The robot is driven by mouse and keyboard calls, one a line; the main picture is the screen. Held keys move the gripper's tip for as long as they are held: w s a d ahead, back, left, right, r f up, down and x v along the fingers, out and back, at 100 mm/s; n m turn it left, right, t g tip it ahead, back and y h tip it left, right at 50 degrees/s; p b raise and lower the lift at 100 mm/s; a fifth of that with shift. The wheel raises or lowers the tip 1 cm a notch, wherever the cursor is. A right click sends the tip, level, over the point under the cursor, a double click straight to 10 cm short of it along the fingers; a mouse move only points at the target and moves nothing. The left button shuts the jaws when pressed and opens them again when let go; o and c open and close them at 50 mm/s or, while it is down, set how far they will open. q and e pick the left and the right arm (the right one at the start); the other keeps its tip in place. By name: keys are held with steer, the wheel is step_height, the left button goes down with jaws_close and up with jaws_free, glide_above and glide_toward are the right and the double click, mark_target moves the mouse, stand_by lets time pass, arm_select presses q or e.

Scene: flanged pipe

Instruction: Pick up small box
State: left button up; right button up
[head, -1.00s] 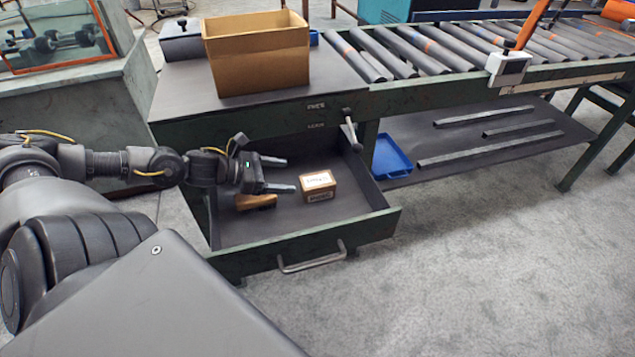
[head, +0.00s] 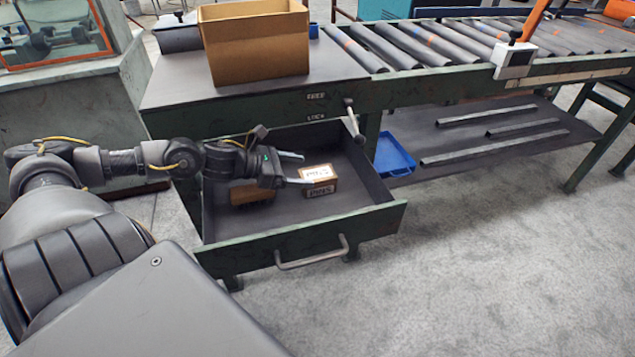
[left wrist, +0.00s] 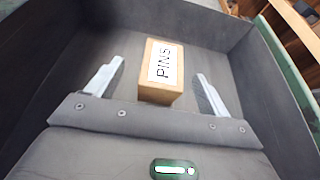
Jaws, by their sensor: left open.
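The small box (head: 319,180) is brown with a white label and lies in the open drawer. In the left wrist view the small box (left wrist: 161,72) shows a label reading PINS. My left gripper (head: 298,169) is open and reaches into the drawer from the left, its fingertips at the near side of the box. In the left wrist view the box stands between and ahead of the two fingers (left wrist: 157,80), with a gap on each side. My right gripper is not in view.
The drawer (head: 345,222) has walls all round and a front handle (head: 312,254). A second brown object (head: 250,193) lies in it beneath my gripper. A large open carton (head: 258,48) stands on the bench above. A blue tray (head: 394,155) sits on the lower shelf right of the drawer.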

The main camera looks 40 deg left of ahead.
mark_target(317, 173)
arm_select(q)
steer(key=shift+d, duration=0.1)
steer(key=shift+b+x, duration=0.35)
steer(key=shift+x, duration=1.65)
steer(key=shift+w+d+f, duration=0.25)
steer(key=shift+w+d, duration=0.05)
steer(key=shift+d, duration=0.15)
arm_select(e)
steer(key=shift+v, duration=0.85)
arm_select(q)
steer(key=c, duration=1.3)
steer(key=shift+o, duration=0.2)
steer(key=shift+r, duration=0.1)
